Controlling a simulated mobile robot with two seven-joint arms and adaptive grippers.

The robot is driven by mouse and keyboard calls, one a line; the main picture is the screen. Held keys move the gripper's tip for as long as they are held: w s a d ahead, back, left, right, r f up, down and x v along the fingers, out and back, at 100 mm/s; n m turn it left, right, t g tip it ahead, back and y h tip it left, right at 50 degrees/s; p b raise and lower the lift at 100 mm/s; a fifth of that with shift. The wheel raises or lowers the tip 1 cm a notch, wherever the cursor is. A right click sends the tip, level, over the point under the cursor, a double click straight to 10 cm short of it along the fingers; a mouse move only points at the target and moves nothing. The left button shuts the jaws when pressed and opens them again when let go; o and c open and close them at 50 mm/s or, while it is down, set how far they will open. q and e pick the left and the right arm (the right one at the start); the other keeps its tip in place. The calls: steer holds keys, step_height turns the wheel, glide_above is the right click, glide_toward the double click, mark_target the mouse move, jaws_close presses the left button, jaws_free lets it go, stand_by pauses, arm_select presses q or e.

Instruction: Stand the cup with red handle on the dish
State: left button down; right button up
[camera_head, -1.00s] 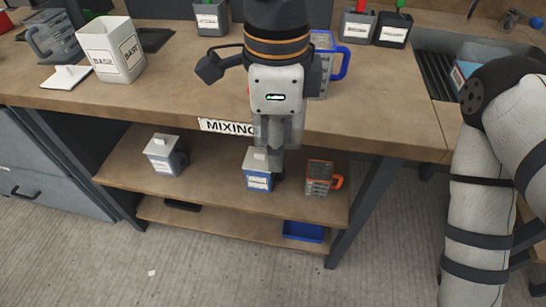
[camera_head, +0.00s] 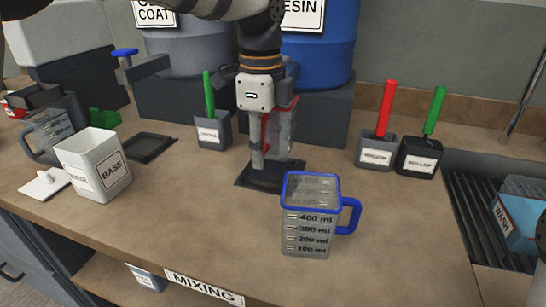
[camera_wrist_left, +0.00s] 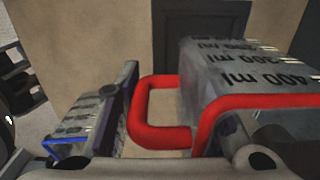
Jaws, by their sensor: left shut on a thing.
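The clear measuring cup with the red handle (camera_head: 283,130) is partly behind my left gripper (camera_head: 263,162) in the head view. In the left wrist view the red handle (camera_wrist_left: 143,118) is between the fingers, and the cup's grey wall with ml marks (camera_wrist_left: 235,65) fills the right side. My left gripper is shut on this cup. The dark square dish (camera_head: 262,182) lies on the bench below the cup; a dark square (camera_wrist_left: 200,25) also shows past the cup in the wrist view. I cannot tell whether the cup touches the dish. My right gripper is not in view.
A blue-handled measuring cup (camera_head: 310,228) stands close in front of the dish. A grey pot with a green stick (camera_head: 212,130) is behind left. A white BASE container (camera_head: 93,165) and another dark square (camera_head: 148,148) are left. Two stick pots (camera_head: 375,152) and a sink (camera_head: 470,210) are right.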

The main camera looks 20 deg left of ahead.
arm_select(q)
steer(key=shift+r, duration=0.3)
steer(key=shift+a, duration=0.1)
steer(key=shift+f+b, duration=0.35)
steer(key=shift+f, duration=2.45)
steer(key=c, duration=1)
jaws_free()
steer(key=shift+s, duration=0.1)
